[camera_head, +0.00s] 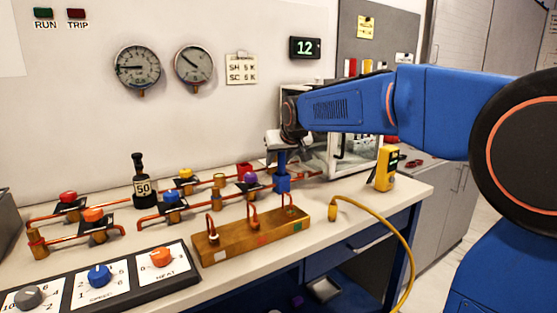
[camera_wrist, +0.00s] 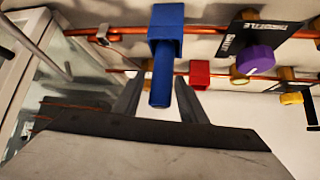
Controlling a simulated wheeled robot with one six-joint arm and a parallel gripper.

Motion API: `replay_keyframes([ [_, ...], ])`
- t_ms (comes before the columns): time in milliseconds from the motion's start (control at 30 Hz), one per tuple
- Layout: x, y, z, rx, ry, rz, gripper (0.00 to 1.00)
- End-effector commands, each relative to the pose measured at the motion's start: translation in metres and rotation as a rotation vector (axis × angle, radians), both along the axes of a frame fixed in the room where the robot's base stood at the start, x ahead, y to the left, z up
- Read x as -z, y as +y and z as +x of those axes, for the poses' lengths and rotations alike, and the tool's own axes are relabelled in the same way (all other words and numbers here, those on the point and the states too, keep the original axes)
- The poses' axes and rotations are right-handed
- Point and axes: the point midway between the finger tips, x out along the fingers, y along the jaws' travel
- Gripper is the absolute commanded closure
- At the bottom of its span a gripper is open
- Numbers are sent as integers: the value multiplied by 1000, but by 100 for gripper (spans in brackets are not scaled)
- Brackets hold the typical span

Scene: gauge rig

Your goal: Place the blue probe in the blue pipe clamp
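My gripper (camera_wrist: 160,92) points down around the probe's upper part. Its two fingers are on either side of the probe, with narrow gaps showing, so it looks open.
A red clamp (camera_wrist: 200,74) and a purple-knobbed valve (camera_wrist: 257,60) are close by. A yellow meter (camera_head: 385,169) and a glass-fronted cabinet (camera_head: 352,150) are to the right. The bench's front right is mostly clear except for a yellow cable (camera_head: 385,226).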

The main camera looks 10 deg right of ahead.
Motion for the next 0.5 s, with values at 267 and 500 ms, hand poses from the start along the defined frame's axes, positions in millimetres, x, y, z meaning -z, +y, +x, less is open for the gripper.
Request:
replay_keyframes([
  [267,-20,-1,-16,0,-4,0,62],
  [500,-53,-4,-49,0,-3,0,62],
])
